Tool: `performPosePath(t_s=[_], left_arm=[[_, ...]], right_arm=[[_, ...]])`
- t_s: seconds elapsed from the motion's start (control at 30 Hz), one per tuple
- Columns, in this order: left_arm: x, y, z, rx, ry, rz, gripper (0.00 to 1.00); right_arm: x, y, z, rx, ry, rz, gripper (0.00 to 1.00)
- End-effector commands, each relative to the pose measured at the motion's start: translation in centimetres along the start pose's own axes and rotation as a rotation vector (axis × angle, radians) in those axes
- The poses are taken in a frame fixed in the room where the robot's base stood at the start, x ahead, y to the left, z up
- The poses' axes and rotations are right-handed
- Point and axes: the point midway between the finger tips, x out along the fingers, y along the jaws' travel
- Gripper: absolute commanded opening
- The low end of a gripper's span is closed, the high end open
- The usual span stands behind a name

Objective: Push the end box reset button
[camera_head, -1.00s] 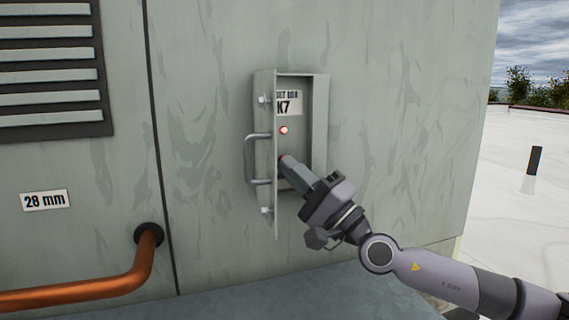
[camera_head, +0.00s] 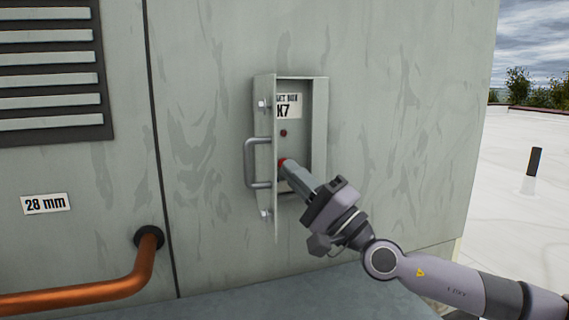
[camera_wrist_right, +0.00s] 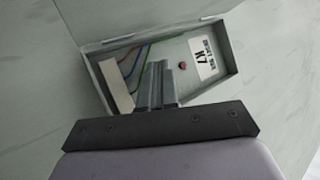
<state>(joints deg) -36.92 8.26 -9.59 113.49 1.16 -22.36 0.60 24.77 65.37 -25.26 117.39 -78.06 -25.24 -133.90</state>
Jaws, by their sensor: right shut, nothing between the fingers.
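The end box (camera_head: 320,120) is mounted on the grey wall with its door (camera_head: 265,200) swung open to the left. Inside are a label ending in K7 (camera_head: 288,106) and a small round lamp (camera_head: 283,133), now dark red. Below the lamp, a red reset button (camera_head: 282,162) shows at the tip of my right gripper (camera_head: 287,168). The gripper is shut and reaches into the box, its tip at the button. In the right wrist view the shut fingers (camera_wrist_right: 157,85) cover the button, and the lamp (camera_wrist_right: 183,65) shows beside them. My left gripper is out of view.
The door has a grey handle (camera_head: 251,162) at its left side. A copper pipe (camera_head: 100,291) enters the wall at lower left, near a 28 mm label (camera_head: 45,203). Coloured wires (camera_wrist_right: 131,62) run inside the box in the wrist view.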

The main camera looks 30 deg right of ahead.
Motion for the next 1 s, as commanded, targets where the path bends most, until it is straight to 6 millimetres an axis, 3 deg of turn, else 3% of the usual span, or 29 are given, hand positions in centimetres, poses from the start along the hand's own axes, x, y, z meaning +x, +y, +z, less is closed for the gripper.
performPosePath(t_s=[0.27,0.8,1.0], left_arm=[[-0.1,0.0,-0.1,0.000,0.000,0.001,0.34],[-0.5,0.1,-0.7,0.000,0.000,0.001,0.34],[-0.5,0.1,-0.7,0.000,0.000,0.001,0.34]], right_arm=[[-0.2,-0.1,0.1,0.000,-0.001,0.000,0.00],[-3.8,-2.7,2.7,-0.001,-0.002,0.003,0.00],[-4.2,-3.0,3.1,0.000,-0.001,0.000,0.00]])
